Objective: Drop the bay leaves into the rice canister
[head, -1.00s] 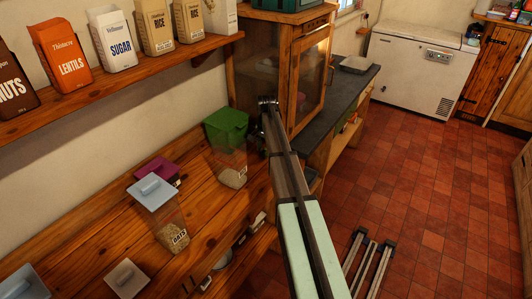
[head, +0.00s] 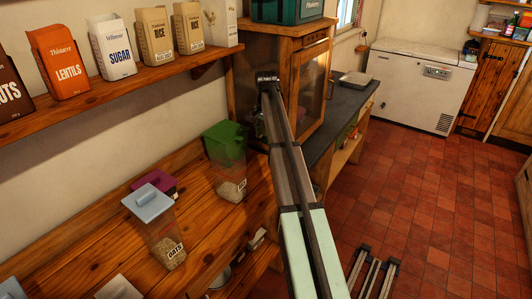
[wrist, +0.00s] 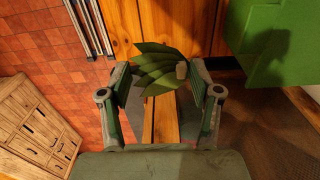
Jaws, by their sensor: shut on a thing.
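My gripper (wrist: 165,88) is shut on a bundle of green bay leaves (wrist: 156,66), which shows between the fingertips in the wrist view. In the head view my arm largely hides the gripper, and I cannot make out the leaves there. A clear canister with a green top (head: 225,145) stands on the wooden counter just left of my arm, with pale grains low inside. I cannot read its label, so I cannot tell if it is the rice canister. A large green shape (wrist: 268,40), likely that top, is right of the leaves in the wrist view, apart from them.
An oats canister with a blue lid (head: 148,203) and a purple-lidded container (head: 155,182) stand left on the counter (head: 195,215). A shelf (head: 125,92) above holds several food packets. A wooden cabinet (head: 250,65) stands behind my arm.

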